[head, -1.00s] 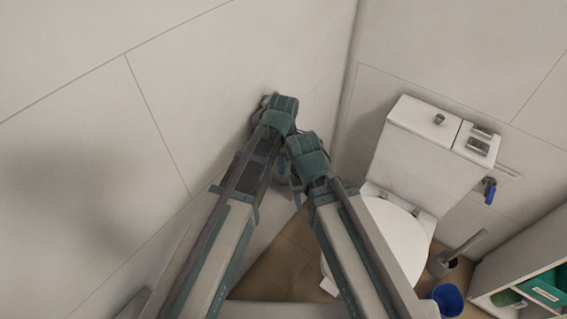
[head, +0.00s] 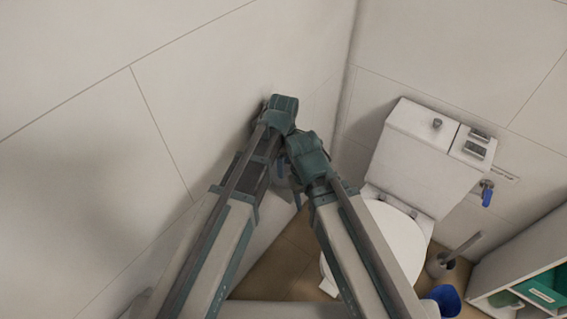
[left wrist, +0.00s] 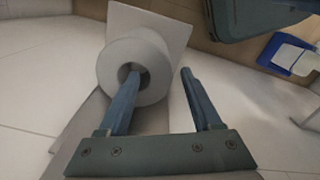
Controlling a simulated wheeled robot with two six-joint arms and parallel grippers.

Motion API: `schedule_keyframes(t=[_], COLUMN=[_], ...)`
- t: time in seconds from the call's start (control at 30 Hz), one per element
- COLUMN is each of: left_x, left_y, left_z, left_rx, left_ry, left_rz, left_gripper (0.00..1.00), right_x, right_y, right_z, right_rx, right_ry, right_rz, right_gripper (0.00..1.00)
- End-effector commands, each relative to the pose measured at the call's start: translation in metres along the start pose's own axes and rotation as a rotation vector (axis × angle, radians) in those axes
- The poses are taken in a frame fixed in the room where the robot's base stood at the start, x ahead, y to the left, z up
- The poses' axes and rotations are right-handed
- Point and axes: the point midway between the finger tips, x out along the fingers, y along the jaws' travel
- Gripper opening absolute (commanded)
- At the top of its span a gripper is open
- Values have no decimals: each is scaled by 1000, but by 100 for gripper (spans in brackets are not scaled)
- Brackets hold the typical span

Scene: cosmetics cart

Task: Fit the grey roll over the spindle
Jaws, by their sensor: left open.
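The grey roll (left wrist: 153,62) shows in the left wrist view, its round end and core hole facing the camera. A pale flat plate (left wrist: 158,22) stands behind it. My left gripper (left wrist: 158,72) is open. Its left finger overlaps the roll's core hole and its right finger is outside the roll, to the right. I cannot tell how deep the left finger sits. No spindle can be made out. In the head view the roll is hidden behind my arms. My right arm's wrist shows there, close beside the left one, but its jaws cannot be made out.
A white toilet (head: 398,237) with its cistern (head: 419,152) stands right of my arms. A toilet brush (head: 455,254), a blue bin (head: 445,299) and a white shelf (head: 520,262) with a green box (head: 545,288) are at lower right. A tiled wall is close on the left.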

Motion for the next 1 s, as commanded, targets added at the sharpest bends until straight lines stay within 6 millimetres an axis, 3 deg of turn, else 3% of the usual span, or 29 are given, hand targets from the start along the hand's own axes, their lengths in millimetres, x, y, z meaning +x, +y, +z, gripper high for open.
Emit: schedule_keyframes(t=[0.03,0.6,0.8,1.0], left_x=[-14,-100,-116,-116], left_y=[0,0,0,0], left_z=[0,0,0,0], left_rx=[0,0,0,0], left_ry=[0,0,0,0], left_rz=[0,0,0,0], left_gripper=[66,66,66,66], right_x=[-13,-99,-115,-116], right_y=[1,9,11,11], right_z=[1,6,7,7], right_rx=[0,0,0,0], right_ry=[0,0,0,0], right_rz=[0,0,0,0], right_gripper=[50,50,50,50])
